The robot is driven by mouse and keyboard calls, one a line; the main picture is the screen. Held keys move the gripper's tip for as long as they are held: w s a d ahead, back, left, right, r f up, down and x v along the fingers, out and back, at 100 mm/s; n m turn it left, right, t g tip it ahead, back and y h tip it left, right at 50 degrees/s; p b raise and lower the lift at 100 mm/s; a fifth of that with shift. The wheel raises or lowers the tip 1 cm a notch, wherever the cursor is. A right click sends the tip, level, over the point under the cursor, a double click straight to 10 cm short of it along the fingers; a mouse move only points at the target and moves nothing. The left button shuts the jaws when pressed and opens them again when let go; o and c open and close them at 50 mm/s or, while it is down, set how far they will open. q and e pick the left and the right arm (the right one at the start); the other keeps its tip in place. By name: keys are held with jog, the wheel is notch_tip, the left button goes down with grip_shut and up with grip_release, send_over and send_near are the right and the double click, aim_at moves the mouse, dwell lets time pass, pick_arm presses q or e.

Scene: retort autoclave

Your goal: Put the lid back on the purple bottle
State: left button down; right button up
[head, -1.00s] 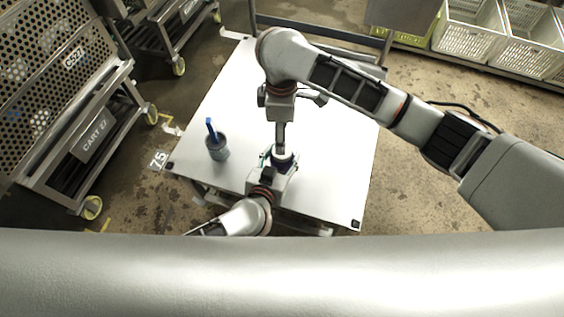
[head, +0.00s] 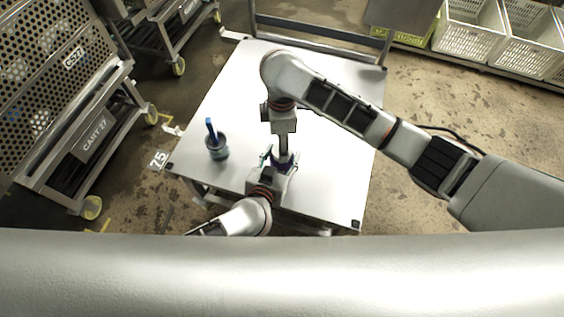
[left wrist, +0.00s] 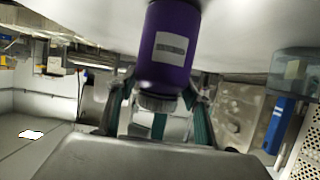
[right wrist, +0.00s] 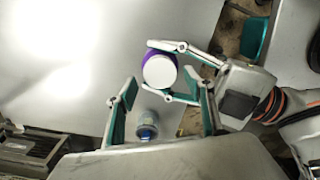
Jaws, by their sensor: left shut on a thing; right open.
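The purple bottle (left wrist: 172,45) has a pale label and shows upside down in the left wrist view, with a ridged pale lid (left wrist: 160,102) at its neck end. In the right wrist view the lid is a white disc (right wrist: 160,71) on the purple bottle's top (right wrist: 166,54); how firmly it sits I cannot tell. My left gripper (right wrist: 178,72) is shut on the bottle, its fingers on either side. My right gripper (right wrist: 165,100) is open and empty above the bottle. In the head view, the grippers partly hide the bottle (head: 283,161).
A perforated cart (head: 60,75) stands beyond the table's left side. White crates (head: 470,30) are at the back right.

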pick_arm(q)
jog(key=shift+f, duration=0.1)
pick_arm(e)
jog(key=shift+f, duration=1.4)
jog(key=c, duration=1.1)
jog(key=shift+c, duration=0.2)
jog(key=o, duration=1.3)
notch_tip(320, 180, up, 12)
